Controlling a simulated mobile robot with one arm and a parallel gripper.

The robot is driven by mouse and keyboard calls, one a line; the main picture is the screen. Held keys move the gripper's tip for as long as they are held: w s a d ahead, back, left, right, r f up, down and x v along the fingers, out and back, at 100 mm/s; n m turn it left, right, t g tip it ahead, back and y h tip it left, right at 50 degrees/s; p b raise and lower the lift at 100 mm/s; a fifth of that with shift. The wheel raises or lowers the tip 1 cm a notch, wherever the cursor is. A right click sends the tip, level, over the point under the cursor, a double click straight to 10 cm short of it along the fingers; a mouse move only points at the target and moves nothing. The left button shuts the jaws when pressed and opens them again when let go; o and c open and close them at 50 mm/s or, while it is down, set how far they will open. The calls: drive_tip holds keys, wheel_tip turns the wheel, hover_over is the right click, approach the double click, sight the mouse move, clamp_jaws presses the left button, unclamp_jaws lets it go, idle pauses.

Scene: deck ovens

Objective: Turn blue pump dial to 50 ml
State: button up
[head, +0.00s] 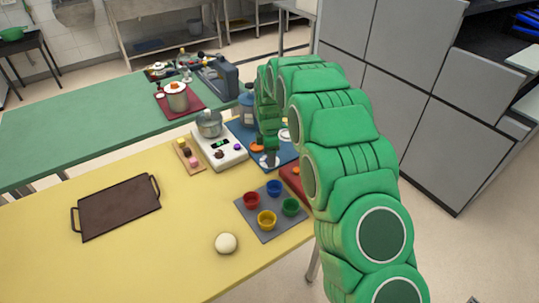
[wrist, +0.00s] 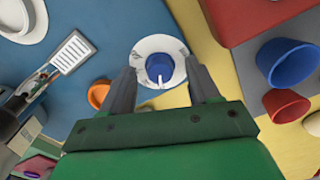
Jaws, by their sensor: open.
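In the wrist view, a blue dial (wrist: 159,67) sits in the middle of a round white disc (wrist: 142,52) at the corner of the blue mat (wrist: 110,35). A small white mark shows on the dial's lower side in the picture; the scale numbers are too small to read. My gripper (wrist: 161,82) is open, with one finger on each side of the dial and nothing visibly held. I cannot tell whether the fingers touch the disc. In the head view, my gripper (head: 270,154) points down over the blue mat and hides most of this spot.
A blue cup (wrist: 287,62), a red cup (wrist: 286,104) and a red board (wrist: 240,12) are close by. A white scale (head: 230,154) with a pot stands to the left.

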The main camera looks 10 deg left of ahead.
drive_tip(key=shift+f, duration=0.1)
drive_tip(key=c, duration=1)
drive_tip(key=m, duration=0.5)
drive_tip(key=shift+m, duration=0.4)
drive_tip(key=m, duration=1.1)
drive_tip(key=shift+m, duration=0.3)
drive_tip(key=m, duration=0.5)
drive_tip(key=shift+m, duration=0.3)
